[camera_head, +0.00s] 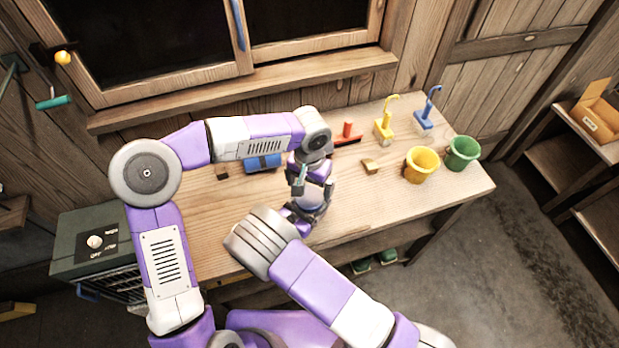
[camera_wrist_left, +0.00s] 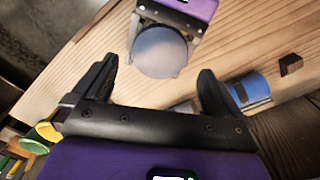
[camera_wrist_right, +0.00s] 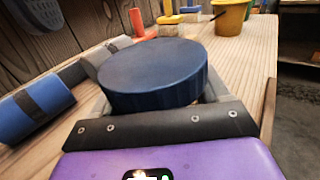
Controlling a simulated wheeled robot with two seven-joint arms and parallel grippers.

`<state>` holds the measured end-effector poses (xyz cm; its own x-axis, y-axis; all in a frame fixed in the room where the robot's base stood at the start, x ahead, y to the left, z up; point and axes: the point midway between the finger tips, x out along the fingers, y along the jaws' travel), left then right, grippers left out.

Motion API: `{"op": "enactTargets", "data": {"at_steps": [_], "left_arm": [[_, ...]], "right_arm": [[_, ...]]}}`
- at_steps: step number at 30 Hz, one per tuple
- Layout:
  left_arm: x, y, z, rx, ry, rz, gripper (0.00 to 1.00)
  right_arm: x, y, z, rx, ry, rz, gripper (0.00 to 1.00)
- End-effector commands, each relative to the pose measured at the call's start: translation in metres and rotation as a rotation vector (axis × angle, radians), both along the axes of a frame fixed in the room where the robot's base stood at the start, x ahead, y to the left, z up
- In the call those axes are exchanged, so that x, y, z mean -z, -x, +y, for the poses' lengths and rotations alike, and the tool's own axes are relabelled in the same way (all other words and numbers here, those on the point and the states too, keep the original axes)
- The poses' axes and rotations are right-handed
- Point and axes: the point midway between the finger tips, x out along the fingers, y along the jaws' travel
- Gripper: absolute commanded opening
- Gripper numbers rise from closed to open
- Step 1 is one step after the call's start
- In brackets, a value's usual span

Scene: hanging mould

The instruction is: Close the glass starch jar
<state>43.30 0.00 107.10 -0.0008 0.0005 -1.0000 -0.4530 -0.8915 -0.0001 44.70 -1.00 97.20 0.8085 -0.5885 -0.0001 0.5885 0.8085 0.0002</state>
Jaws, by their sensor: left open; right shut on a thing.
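The glass starch jar stands at the middle of the workbench, mostly hidden by my arms; a bluish round part (camera_head: 313,197) shows in the head view. In the right wrist view its dark blue round lid (camera_wrist_right: 155,73) lies level in front of the right gripper. The left wrist view shows the round top (camera_wrist_left: 160,52) from above, paler. My right gripper (camera_head: 303,213) is shut on the jar from the front, its fingers partly under the lid. I cannot tell whether the lid is fully seated.
A blue cylinder (camera_head: 263,162) and a small dark block (camera_head: 222,172) lie left of the jar. The bench's front right is clear.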

Motion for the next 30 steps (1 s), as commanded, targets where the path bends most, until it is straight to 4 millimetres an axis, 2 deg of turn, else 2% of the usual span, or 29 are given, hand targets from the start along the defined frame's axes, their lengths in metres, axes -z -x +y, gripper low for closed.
{"op": "enactTargets", "data": {"at_steps": [3,9,21,23,30], "left_arm": [[0.021,0.001,0.0,0.001,-0.001,0.004,1.0],[0.043,0.0,0.0,0.001,0.0,0.002,1.0],[0.05,0.0,0.0,0.0,0.0,-0.001,1.0],[0.05,0.0,0.0,0.0,0.0,-0.001,0.92],[0.05,0.0,0.0,0.001,0.0,-0.001,0.56]], "right_arm": [[0.0,0.0,0.0,0.0,0.0,0.0,0.0],[0.0,0.0,0.0,0.0,0.0,0.0,0.0],[0.0,0.0,0.0,0.0,0.0,0.0,0.0],[0.0,0.0,0.0,0.0,0.0,0.0,0.0],[0.0,0.0,0.0,0.0,0.0,0.0,0.0]]}}
